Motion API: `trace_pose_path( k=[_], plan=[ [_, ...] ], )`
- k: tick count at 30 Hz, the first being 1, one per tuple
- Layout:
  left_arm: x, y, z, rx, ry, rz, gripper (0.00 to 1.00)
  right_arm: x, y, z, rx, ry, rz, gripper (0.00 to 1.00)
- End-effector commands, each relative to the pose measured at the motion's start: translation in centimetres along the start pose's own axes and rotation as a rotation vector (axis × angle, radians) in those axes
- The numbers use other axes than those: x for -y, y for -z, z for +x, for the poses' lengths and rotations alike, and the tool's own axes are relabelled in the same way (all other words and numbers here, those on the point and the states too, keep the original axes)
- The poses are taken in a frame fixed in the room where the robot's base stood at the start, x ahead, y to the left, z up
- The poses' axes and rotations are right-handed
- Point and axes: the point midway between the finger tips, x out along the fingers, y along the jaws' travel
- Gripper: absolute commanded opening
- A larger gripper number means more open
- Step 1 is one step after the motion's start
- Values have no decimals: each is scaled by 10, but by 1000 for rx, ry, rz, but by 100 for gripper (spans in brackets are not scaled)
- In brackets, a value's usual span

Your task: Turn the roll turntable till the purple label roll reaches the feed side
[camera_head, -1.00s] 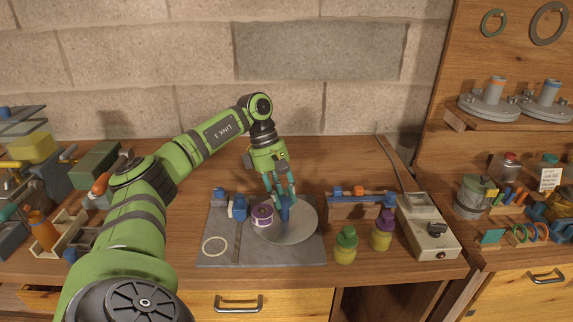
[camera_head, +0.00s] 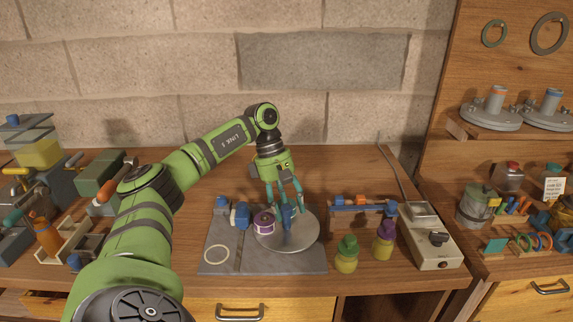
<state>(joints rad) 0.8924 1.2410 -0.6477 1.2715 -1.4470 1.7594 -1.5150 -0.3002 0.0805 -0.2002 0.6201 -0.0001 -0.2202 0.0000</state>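The purple label roll (camera_head: 264,223) stands on the left part of the round grey turntable (camera_head: 301,238), which sits on a grey mat. A blue upright piece (camera_head: 287,218) stands near the middle of the turntable, just right of the roll. My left gripper (camera_head: 286,205) points down from above, its teal fingers around the top of the blue piece. I cannot tell whether the fingers press on it. They partly hide the turntable's far side. My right gripper is not in view.
A blue fitting (camera_head: 240,214) and a pale ring (camera_head: 216,254) are on the mat's left side. A green-topped bottle (camera_head: 347,254) and a purple-topped bottle (camera_head: 382,241) stand close on the right, before a rack (camera_head: 362,207). A switch box (camera_head: 431,242) stands further right.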

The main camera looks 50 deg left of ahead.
Motion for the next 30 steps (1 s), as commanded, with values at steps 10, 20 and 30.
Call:
trace_pose_path(
  k=[10, 20, 30],
  plan=[
    [-2, 0, -30, -2, -10, -3, 52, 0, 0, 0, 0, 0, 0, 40],
    [-1, -3, -94, -1, -8, 0, 52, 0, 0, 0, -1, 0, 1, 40],
    [-1, -4, -115, -3, -1, 3, 52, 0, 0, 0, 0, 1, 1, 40]
  ],
)
